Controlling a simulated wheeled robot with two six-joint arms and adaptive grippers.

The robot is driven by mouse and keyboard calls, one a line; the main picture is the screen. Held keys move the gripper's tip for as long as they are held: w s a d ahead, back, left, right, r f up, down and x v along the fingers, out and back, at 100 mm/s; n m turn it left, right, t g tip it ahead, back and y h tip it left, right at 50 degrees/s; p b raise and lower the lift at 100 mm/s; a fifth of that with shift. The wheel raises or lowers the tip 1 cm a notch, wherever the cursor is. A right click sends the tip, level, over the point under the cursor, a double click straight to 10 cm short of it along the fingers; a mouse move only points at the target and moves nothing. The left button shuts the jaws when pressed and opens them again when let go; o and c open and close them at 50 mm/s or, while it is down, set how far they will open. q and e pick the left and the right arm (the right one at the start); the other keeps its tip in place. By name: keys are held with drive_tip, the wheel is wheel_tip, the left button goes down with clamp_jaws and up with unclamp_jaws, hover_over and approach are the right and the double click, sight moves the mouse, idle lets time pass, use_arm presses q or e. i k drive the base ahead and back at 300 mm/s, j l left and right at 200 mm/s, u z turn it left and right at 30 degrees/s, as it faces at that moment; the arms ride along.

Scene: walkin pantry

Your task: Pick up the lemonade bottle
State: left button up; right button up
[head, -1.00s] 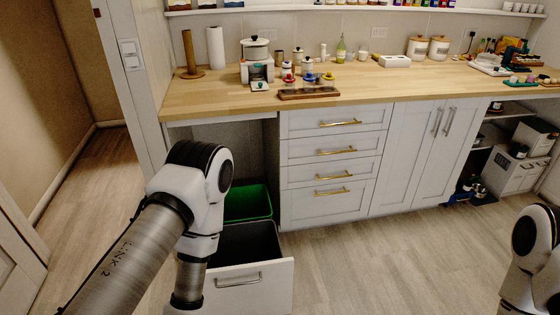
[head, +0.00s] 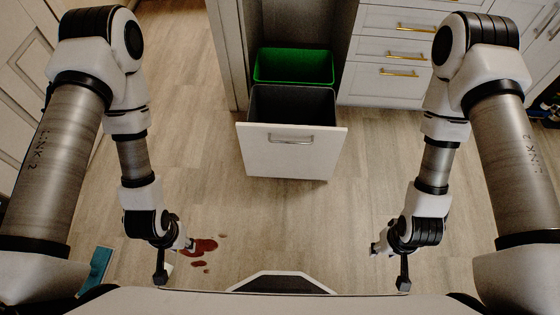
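The lemonade bottle is not in view now, as the head camera looks down at the floor and the countertop is out of the picture. My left gripper (head: 160,274) hangs low over the floor at the lower left, beside a red spill. My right gripper (head: 403,276) hangs low at the lower right in a matching pose. Both show small and edge-on, so the gap between their fingers cannot be made out. I see nothing held in either one.
A pulled-out white drawer (head: 290,162) holds a dark bin (head: 290,92) and a green bin (head: 294,52) ahead. A red spill (head: 203,246) lies on the floor. A teal object (head: 96,268) lies lower left. White cabinets (head: 385,55) stand at the back right.

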sight(170, 259)
drive_tip(key=u, duration=0.45)
drive_tip(key=l+u, duration=0.15)
drive_tip(key=u, duration=0.75)
drive_tip(key=l+u, duration=0.1)
drive_tip(key=u, duration=0.8)
drive_tip(key=k+l+u, duration=0.2)
drive_tip(key=k+l, duration=0.3)
drive_tip(key=i+j, duration=0.2)
drive_tip(key=i, duration=0.25)
drive_tip(key=i+j+z, duration=0.1)
drive_tip(key=i, duration=0.35)
